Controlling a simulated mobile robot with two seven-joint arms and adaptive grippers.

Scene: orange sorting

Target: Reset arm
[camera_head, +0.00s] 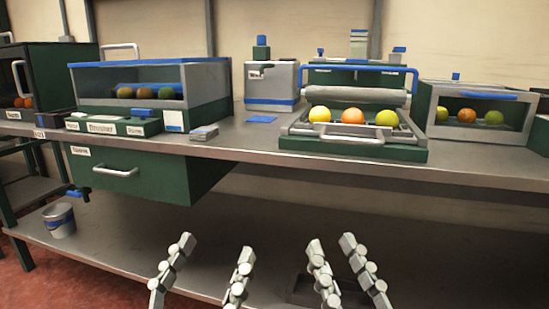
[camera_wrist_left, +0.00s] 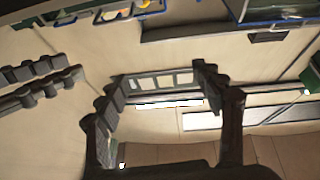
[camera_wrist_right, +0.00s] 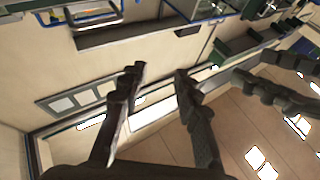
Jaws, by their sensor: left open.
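My left gripper (camera_head: 216,245) is at the bottom of the head view, in front of and below the worktop, its two fingers well apart with nothing between them. In the left wrist view it (camera_wrist_left: 155,80) also shows its fingers spread and empty. My right gripper (camera_head: 332,243) is beside it to the right, at about the same height. Its fingertips are apart too, and in the right wrist view the gripper (camera_wrist_right: 159,72) holds nothing. Neither gripper touches any object that I can see.
The metal worktop (camera_head: 258,146) carries a roller tray (camera_head: 300,128) with three fruits, a glass-fronted box (camera_head: 200,88) at left and a fruit bin (camera_head: 429,108) at right. A green drawer (camera_head: 165,178) hangs below. A bucket (camera_head: 60,225) stands on the lower shelf (camera_head: 120,248).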

